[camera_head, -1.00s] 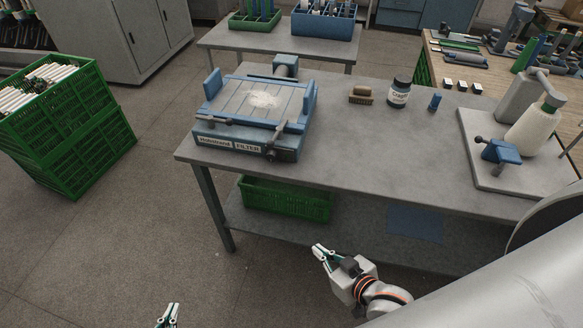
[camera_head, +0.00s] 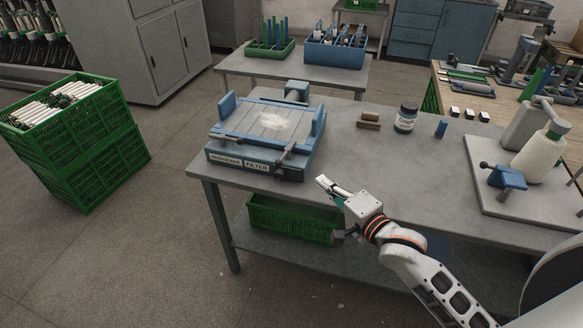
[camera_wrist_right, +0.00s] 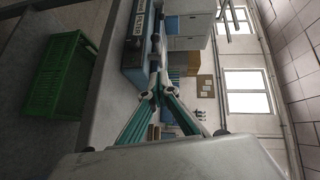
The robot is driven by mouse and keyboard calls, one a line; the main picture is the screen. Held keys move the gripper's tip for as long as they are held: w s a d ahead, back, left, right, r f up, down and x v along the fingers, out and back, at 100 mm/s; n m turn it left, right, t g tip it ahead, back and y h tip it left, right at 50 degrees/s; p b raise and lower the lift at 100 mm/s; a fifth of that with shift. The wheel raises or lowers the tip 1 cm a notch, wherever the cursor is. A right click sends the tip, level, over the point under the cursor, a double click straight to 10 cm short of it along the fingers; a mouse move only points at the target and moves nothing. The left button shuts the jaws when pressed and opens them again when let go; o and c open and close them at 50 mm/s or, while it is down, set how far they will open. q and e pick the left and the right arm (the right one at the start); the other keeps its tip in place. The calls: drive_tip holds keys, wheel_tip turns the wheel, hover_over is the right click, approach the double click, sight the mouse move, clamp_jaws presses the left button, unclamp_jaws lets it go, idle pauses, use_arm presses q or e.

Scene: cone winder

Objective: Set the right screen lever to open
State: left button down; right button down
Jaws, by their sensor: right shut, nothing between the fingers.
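The blue filter unit (camera_head: 228,161) sits on the left part of the grey table, with a pale-dusted flat screen on top. Its right screen lever (camera_head: 286,152) is a dark bar with a knob at the front right corner; its exact setting is hard to tell. My right gripper (camera_head: 321,182) is shut and empty, near the table's front edge, to the right of and nearer than the lever, apart from it. In the right wrist view the fingertips (camera_wrist_right: 148,95) meet, with the filter unit (camera_wrist_right: 137,48) beyond them. My left gripper is out of view.
A brush (camera_head: 368,121), a dark jar (camera_head: 405,117) and a small blue piece (camera_head: 441,129) stand farther back. A green crate (camera_head: 290,219) is on the shelf below. The table's middle is clear.

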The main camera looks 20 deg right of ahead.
approach(282, 160)
drive_tip(key=w+d, duration=0.2)
drive_tip(key=w, duration=0.1)
drive_tip(key=shift+w+a+f+b, duration=0.25)
drive_tip(key=shift+w+a, duration=0.35)
drive_tip(key=shift+a, duration=0.15)
drive_tip(key=shift+w+a+f+b, duration=0.2)
drive_tip(key=shift+w+a, duration=0.4)
drive_tip(key=shift+a, duration=0.15)
drive_tip(key=shift+a, duration=0.1)
